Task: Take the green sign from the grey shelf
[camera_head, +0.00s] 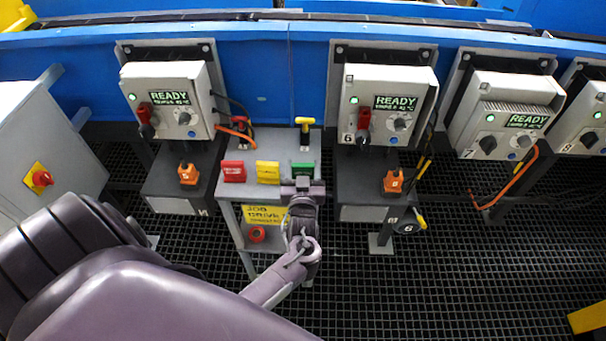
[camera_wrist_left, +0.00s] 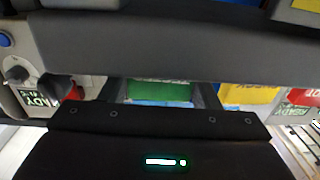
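The green sign (camera_head: 303,169) stands on the grey shelf (camera_head: 235,190), at the right end of a row with a red sign (camera_head: 233,171) and a yellow sign (camera_head: 267,172). My left gripper (camera_head: 302,184) is right in front of the green sign and hides its lower part. In the left wrist view the green sign (camera_wrist_left: 160,93) shows between the two spread fingers (camera_wrist_left: 160,96). I cannot tell whether the fingers touch it. My right gripper is not in view.
Grey control boxes (camera_head: 170,100) with READY displays line the blue conveyor wall (camera_head: 262,75). Orange padlock-like blocks (camera_head: 393,181) sit on dark stands either side of the shelf. A yellow-topped post (camera_head: 305,123) rises behind the green sign.

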